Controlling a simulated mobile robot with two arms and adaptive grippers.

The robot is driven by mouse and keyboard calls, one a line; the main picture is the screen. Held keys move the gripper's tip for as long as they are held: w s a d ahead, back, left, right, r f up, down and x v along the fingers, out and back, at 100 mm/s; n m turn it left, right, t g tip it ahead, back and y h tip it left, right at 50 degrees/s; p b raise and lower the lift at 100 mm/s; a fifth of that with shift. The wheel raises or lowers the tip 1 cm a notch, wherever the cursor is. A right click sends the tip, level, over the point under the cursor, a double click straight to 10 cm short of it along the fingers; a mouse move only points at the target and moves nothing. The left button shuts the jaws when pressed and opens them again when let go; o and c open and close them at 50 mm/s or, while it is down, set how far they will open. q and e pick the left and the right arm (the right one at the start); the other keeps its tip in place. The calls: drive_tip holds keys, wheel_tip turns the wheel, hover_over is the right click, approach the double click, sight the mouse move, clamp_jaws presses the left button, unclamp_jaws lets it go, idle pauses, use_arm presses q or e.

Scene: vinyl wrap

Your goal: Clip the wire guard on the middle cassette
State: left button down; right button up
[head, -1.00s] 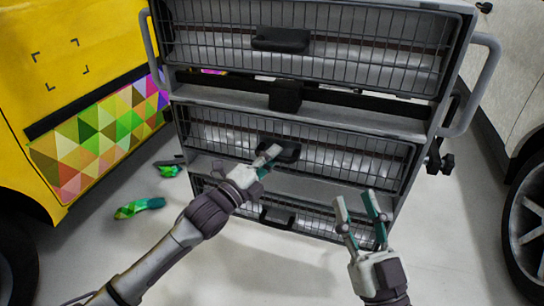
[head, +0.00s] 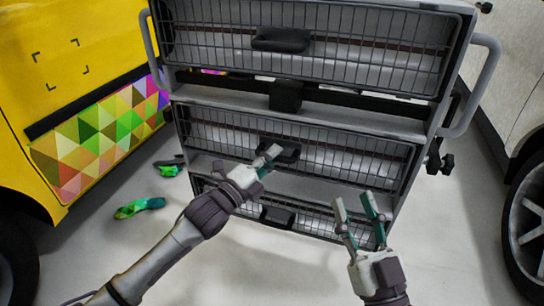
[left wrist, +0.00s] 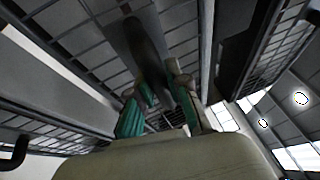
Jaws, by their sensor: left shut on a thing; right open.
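The rack holds stacked cassettes, each behind a wire guard. The middle wire guard (head: 350,164) stands across the front of the middle cassette, with a black handle (head: 290,151) at its centre. My left gripper (head: 268,157) is shut on this handle. In the left wrist view, the fingers (left wrist: 160,92) reach up to the dark handle (left wrist: 142,38) in front of the mesh. The fingers hide part of the handle, and I cannot tell whether the guard is latched. My right gripper (head: 358,210) is open and empty, in front of the lower right of the rack.
The upper guard (head: 220,45) and lower guard (head: 320,222) also have black handles. A grey side rail (head: 487,85) sticks out at right. A yellow van (head: 75,90) stands at left and a pale vehicle (head: 520,100) at right. Green scraps (head: 140,208) lie on the floor.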

use_arm(q)
drive_tip(key=shift+w+r, duration=0.1)
drive_tip(key=shift+r, duration=0.2)
idle(0.7)
drive_tip(key=c, duration=1)
unclamp_jaws()
drive_tip(key=shift+f, duration=0.1)
drive_tip(key=shift+c, duration=0.2)
drive_tip(key=shift+f, duration=0.1)
drive_tip(key=shift+f, duration=0.1)
